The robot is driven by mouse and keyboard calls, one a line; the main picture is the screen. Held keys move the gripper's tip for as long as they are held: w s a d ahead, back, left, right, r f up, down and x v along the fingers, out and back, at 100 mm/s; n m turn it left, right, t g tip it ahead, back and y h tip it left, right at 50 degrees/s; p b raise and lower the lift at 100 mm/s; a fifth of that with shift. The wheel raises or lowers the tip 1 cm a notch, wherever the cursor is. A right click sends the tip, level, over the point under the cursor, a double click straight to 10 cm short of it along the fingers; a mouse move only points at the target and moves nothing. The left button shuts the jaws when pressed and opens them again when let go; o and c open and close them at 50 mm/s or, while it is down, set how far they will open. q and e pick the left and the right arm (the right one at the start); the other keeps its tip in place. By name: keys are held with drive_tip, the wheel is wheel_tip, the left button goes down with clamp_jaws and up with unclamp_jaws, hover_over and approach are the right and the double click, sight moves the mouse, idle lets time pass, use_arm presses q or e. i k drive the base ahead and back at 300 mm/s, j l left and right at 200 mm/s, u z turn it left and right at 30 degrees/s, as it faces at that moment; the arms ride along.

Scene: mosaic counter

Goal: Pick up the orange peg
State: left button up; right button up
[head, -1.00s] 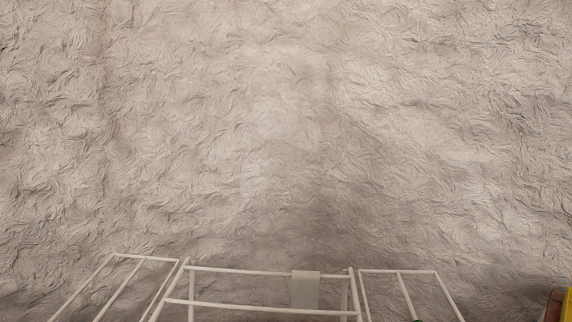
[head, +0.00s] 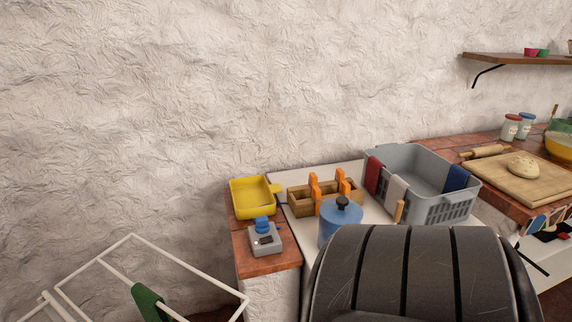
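Several orange pegs stand upright on the rim of a small wooden box (head: 300,200) on the white-topped counter in the head view. One orange peg (head: 313,181) is at the box's left part, and another orange peg (head: 341,175) is further right. The lower parts of the pegs on the near side are partly hidden behind a blue canister. Neither of my grippers is in view.
A yellow tray (head: 252,198) and a grey device with a blue top (head: 264,239) stand left of the box. The blue canister (head: 340,226) with a black knob stands in front. A white drying rack (head: 195,267) holding a green cloth (head: 148,303) is at lower left.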

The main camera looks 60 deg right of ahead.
sight(316, 193)
drive_tip(key=z, duration=2.4)
